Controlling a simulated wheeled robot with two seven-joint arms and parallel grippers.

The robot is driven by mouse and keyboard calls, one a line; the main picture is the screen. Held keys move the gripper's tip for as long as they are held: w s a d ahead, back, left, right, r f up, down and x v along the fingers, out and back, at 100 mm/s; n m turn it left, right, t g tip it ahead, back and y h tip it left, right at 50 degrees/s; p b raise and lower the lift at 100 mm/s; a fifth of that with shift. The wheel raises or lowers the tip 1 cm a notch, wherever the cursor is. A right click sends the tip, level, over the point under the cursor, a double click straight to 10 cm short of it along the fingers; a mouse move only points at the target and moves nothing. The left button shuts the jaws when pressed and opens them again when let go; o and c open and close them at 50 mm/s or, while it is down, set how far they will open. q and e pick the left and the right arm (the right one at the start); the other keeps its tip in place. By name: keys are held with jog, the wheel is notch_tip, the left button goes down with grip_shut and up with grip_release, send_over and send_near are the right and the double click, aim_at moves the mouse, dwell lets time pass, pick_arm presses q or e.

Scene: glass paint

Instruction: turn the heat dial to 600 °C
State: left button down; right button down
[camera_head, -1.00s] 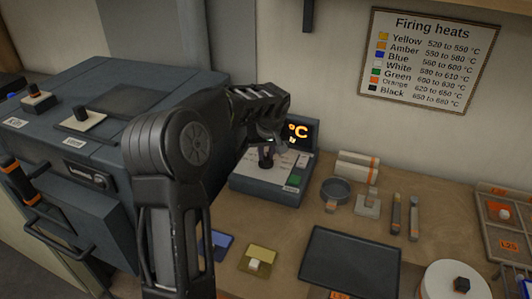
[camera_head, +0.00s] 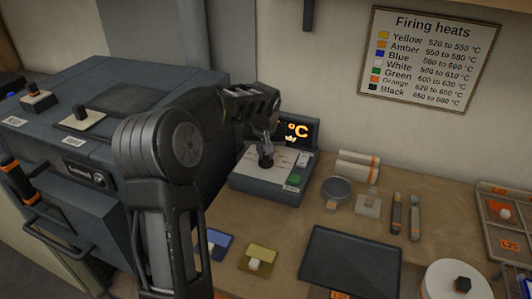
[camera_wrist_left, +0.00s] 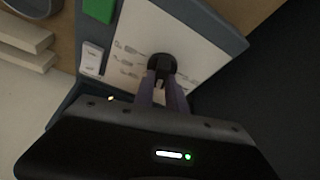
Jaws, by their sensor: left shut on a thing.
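The heat dial is a black knob (camera_head: 266,162) on the pale top panel of a grey control box (camera_head: 262,188). The knob also shows in the left wrist view (camera_wrist_left: 161,63). My left gripper (camera_head: 266,150) reaches down to the knob from above, and its fingers (camera_wrist_left: 163,86) are shut on it. A green button (camera_head: 295,179) sits at the box's front right. My right gripper is not in view.
A large grey kiln-like unit (camera_head: 80,160) stands left of the box. To the right lie a round dish (camera_head: 336,189), white rolls (camera_head: 357,167), tools (camera_head: 397,213) and a dark tray (camera_head: 350,262). A firing heats chart (camera_head: 425,60) hangs on the wall.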

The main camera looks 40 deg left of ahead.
aim_at(262, 171)
pick_arm(q)
jog(key=shift+m+t+h, duration=0.4)
jog(key=shift+m+h, duration=0.1)
jog(key=shift+m, duration=1)
jog(key=c, duration=1.4)
grip_release()
jog(key=shift+o, duration=0.2)
jog(key=a+b+v, duration=0.1)
jog(key=v, duration=0.6)
jog(key=shift+d+r, duration=0.4)
jog(key=shift+d, duration=0.15)
jog(key=shift+s+f, duration=0.1)
jog(key=shift+s, duration=0.1)
